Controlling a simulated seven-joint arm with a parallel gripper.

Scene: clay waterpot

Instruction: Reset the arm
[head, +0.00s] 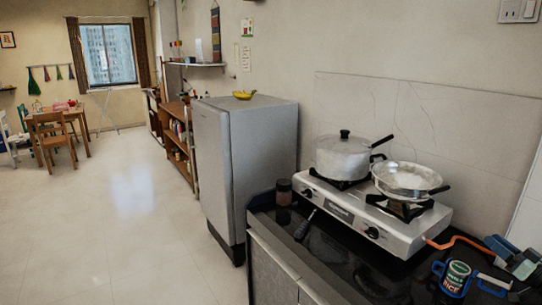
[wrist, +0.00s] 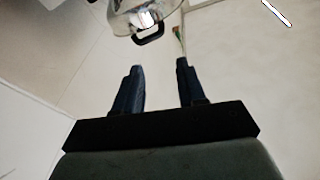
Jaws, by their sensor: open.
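My gripper (wrist: 159,66) shows in the wrist view with its two dark blue fingers spread apart. Nothing is between them. Beyond the fingertips, at the top edge, is part of a shiny metal vessel (wrist: 128,8) with a black handle (wrist: 149,36). The vessel is cut off by the frame, and the fingers look apart from it.
In the head view a lidded pot (head: 343,158) and a pan (head: 407,178) sit on a gas stove (head: 385,232). A fridge (head: 225,150) stands left; the floor beyond is open.

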